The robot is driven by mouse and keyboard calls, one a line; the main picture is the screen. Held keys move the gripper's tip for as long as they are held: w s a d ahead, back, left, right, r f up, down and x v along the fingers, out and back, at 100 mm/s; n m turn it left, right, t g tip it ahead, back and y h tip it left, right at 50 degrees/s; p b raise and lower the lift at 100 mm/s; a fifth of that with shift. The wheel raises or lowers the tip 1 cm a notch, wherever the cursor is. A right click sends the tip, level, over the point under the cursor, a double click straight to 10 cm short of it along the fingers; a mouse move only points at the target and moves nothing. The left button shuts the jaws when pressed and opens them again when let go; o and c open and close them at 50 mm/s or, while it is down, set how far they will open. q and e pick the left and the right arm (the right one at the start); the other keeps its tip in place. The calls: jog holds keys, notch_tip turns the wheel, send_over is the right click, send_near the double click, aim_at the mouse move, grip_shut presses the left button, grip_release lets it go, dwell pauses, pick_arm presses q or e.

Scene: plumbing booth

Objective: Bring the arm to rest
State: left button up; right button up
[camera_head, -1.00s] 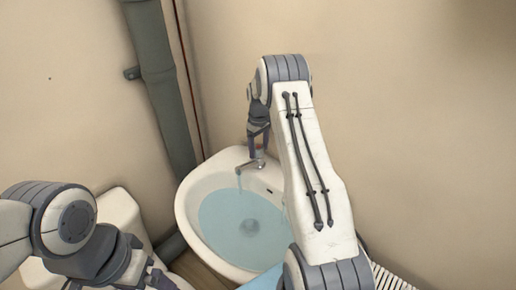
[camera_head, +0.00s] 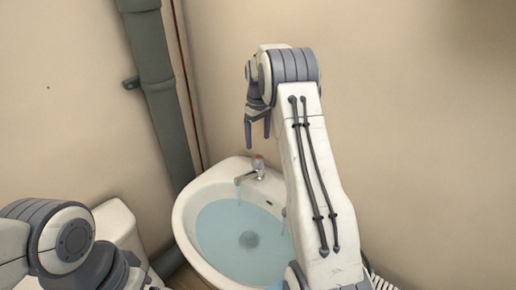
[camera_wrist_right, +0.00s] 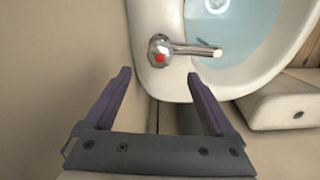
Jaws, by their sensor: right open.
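My right gripper (camera_head: 257,143) is open and empty above the back of the sink, with its fingers pointing down. In the right wrist view its two dark fingers (camera_wrist_right: 158,73) are spread wide with nothing between them. The tap (camera_head: 259,168), a metal spout with a red-marked knob, is below the fingers and apart from them. It also shows in the right wrist view (camera_wrist_right: 180,49). Water runs from the spout into the basin. My left arm enters at the lower left, and its gripper fingers are not visible.
The white sink (camera_head: 183,222) holds bluish water (camera_head: 225,240). A thick grey-green pipe (camera_head: 158,90) runs up the wall left of it. A white fixture (camera_head: 115,222) stands at the left, partly behind my left arm. The wall at the right is bare.

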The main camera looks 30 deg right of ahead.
aim_at(258, 157)
jog(key=shift+r, duration=0.35)
notch_tip(258, 157, down, 11)
jog(key=shift+r+p, duration=0.2)
jog(key=shift+p, duration=0.7)
